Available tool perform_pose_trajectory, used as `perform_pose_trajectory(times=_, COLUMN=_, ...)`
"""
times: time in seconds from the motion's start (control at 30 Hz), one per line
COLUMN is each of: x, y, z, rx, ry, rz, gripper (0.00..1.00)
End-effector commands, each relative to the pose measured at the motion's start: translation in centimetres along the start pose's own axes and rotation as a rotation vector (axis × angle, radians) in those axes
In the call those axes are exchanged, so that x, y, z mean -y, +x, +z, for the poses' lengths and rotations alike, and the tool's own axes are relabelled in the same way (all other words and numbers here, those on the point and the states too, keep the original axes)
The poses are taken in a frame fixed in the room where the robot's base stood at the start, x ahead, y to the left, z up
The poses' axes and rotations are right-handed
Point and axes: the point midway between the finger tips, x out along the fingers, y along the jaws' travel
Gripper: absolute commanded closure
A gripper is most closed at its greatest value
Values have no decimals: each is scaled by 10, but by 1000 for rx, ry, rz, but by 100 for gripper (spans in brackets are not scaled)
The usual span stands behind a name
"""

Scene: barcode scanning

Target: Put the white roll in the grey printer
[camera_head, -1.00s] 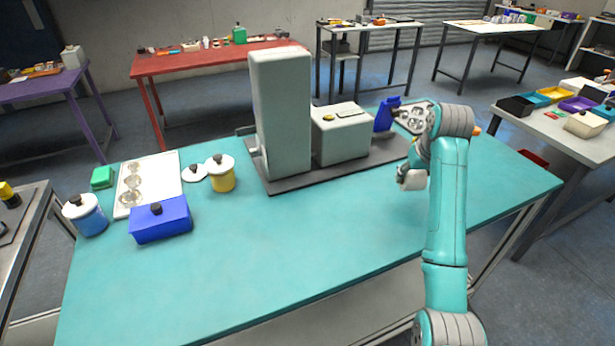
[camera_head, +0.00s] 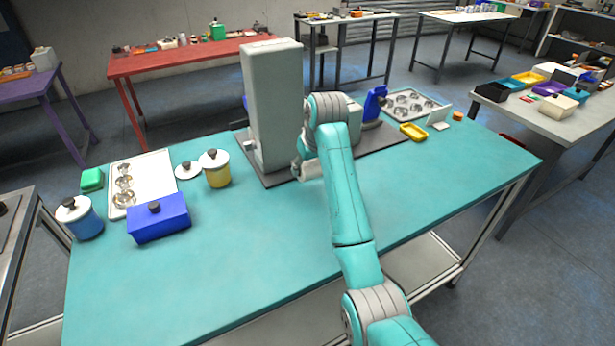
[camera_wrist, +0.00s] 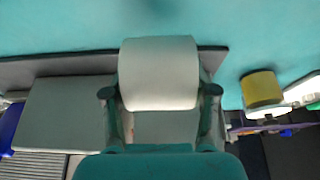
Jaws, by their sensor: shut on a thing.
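My gripper (camera_wrist: 158,92) is shut on the white roll (camera_wrist: 158,72), with one finger at each end of it. In the head view the roll (camera_head: 310,169) shows as a small white piece below my wrist, in front of the grey machine. That machine has a tall grey block (camera_head: 274,105) and a lower grey box (camera_head: 356,106) on a dark base plate (camera_head: 372,140). I cannot tell which part is the printer. My arm hides most of the lower box in the head view. In the wrist view the lower box (camera_wrist: 65,112) is left of the roll.
A yellow jar (camera_head: 218,176), a white lid (camera_head: 188,170) and a blue box (camera_head: 159,219) stand on the left of the teal table (camera_head: 255,265). A blue device (camera_head: 374,103) and a yellow tray (camera_head: 413,132) are at the right. The front of the table is clear.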

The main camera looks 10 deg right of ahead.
Motion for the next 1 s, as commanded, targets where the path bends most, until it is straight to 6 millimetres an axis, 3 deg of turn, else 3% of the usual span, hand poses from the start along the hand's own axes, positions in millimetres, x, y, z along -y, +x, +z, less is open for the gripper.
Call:
perform_pose_trajectory(times=0.5, x=0, y=45, z=19, rx=-1, ry=1, rz=1, gripper=82)
perform_pose_trajectory(times=0.83, x=0, y=47, z=20, rx=-1, ry=0, rz=0, gripper=82)
perform_pose_trajectory(times=0.87, x=0, y=47, z=20, rx=-1, ry=0, rz=0, gripper=40)
perform_pose_trajectory(times=0.93, x=0, y=47, z=20, rx=-1, ry=0, rz=0, gripper=22)
perform_pose_trajectory(times=1.0, x=0, y=47, z=20, rx=-1, ry=0, rz=0, gripper=17)
